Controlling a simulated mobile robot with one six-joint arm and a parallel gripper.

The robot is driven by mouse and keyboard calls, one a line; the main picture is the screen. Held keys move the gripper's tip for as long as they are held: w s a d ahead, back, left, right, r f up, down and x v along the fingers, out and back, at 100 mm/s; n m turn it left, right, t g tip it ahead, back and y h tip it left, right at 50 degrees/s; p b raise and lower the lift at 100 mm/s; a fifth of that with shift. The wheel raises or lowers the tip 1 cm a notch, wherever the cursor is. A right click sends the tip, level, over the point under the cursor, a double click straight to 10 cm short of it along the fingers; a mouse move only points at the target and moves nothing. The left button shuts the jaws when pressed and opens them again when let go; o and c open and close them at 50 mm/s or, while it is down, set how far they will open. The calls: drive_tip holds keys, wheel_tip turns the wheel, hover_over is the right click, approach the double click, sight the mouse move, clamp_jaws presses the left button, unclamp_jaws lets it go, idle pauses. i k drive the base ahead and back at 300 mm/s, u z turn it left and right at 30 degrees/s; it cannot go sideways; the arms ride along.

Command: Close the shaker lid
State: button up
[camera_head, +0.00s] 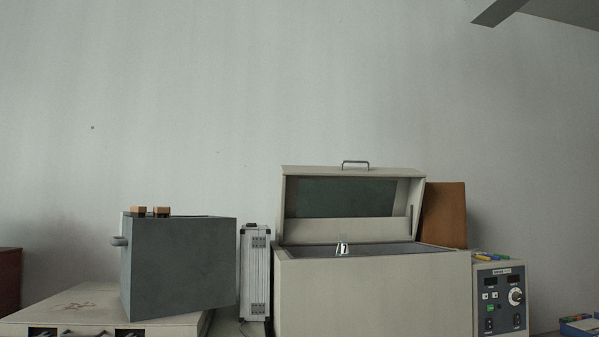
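The shaker (375,292) is a cream box with a control panel (503,300) on its right side. Its lid (352,230) stands raised and tilted back, with a dark window in it. A metal handle (355,163) sits on the lid's top edge. A small clear flask (342,246) with a dark mark shows in the shaker's opening; its lower part is hidden by the front wall. My gripper is not in view.
A grey box (179,266) with two wooden blocks on top stands at left on a pale case (60,312). A silver case (255,275) stands close to the shaker's left. A brown board (445,215) is behind the lid. Pens (490,257) lie on the control housing.

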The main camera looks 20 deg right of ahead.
sight(305, 191)
drive_tip(key=k, duration=0.55)
drive_tip(key=z, duration=0.75)
drive_tip(key=i, duration=1.55)
drive_tip(key=u, duration=0.1)
